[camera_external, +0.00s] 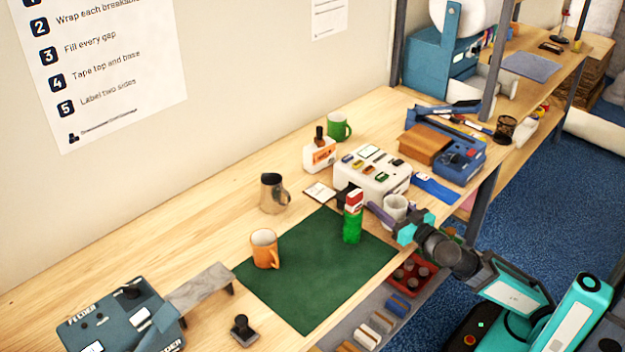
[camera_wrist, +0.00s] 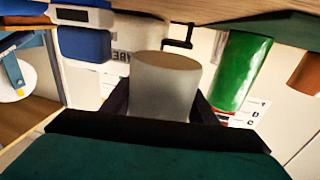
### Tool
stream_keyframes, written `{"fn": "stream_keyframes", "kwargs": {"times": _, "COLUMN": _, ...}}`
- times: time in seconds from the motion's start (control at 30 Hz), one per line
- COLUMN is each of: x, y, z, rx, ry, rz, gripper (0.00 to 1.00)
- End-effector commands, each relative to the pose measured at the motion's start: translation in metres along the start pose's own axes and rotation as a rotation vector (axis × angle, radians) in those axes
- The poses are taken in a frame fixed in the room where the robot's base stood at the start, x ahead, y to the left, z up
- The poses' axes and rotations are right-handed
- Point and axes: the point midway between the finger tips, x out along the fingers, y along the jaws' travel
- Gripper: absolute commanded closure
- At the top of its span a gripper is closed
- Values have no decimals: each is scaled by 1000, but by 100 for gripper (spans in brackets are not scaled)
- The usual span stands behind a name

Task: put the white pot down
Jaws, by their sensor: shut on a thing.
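The white pot (camera_external: 395,207) is between the fingers of my gripper (camera_external: 384,211), near the front edge of the bench. In the wrist view the white pot (camera_wrist: 165,85) fills the space between the two dark fingers (camera_wrist: 162,104), which are shut on it. The pot is beside the white box with coloured pieces (camera_external: 372,178) and to the right of the green bottle (camera_external: 352,222). I cannot tell whether its base touches the bench.
A dark green mat (camera_external: 305,295) carries the green bottle and an orange mug (camera_external: 265,249). A metal jug (camera_external: 273,193) stands behind it. A blue tool tray (camera_external: 460,165) and blue card (camera_external: 436,188) lie to the right. Bare wood shows at the left (camera_external: 130,245).

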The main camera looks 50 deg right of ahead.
Motion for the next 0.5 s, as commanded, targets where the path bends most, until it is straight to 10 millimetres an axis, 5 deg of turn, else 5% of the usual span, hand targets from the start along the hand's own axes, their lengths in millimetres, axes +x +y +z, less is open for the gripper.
{"fn": "stream_keyframes", "kwargs": {"times": 0.2, "x": -1, "y": 0, "z": 34, "rx": -2, "ry": 0, "rz": -1, "gripper": 71}}
{"fn": "stream_keyframes", "kwargs": {"times": 0.5, "x": -1, "y": 0, "z": 38, "rx": 0, "ry": 1, "rz": 0, "gripper": 71}}
